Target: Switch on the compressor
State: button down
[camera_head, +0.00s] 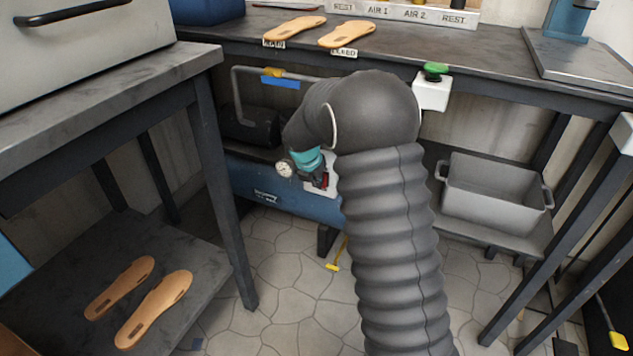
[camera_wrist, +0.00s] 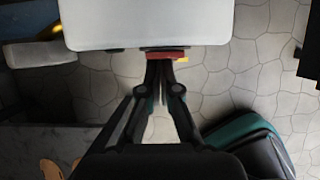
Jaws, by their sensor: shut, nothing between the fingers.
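The compressor (camera_head: 285,192) is a blue tank with a dark motor part (camera_head: 250,128), on the floor under the back bench. Its white switch box (camera_head: 333,178) carries a red switch (camera_head: 323,181). In the wrist view the white box (camera_wrist: 148,22) fills the top, with the red switch (camera_wrist: 166,55) at its lower edge. My gripper (camera_wrist: 163,66) is shut and empty, its fingertips at the red switch; I cannot tell whether they touch it. In the head view my gripper (camera_head: 316,174) is beside the box, and my arm hides the compressor's right part.
A round gauge (camera_head: 284,169) sits just left of my gripper. A grey bin (camera_head: 495,187) stands on a low shelf at right. A green button (camera_head: 435,69) is on the bench front. A table leg (camera_head: 222,190) stands at left; tiled floor (camera_head: 285,265) lies between.

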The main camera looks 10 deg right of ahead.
jog(key=shift+p, duration=0.3)
jog(key=shift+w+d+f, duration=0.1)
jog(key=shift+w+d, duration=0.05)
jog(key=shift+r+p, duration=0.8)
jog(key=shift+p, duration=0.2)
jog(key=s+a+r+p, duration=0.1)
jog(key=s+a+r, duration=0.1)
jog(key=r, duration=0.3)
jog(key=s+a+r, duration=0.2)
jog(key=s+r, duration=0.2)
jog(key=r, duration=0.1)
jog(key=shift+s+a+r+p, duration=0.25)
jog(key=shift+s+a+p, duration=0.05)
jog(key=shift+a+p, duration=0.05)
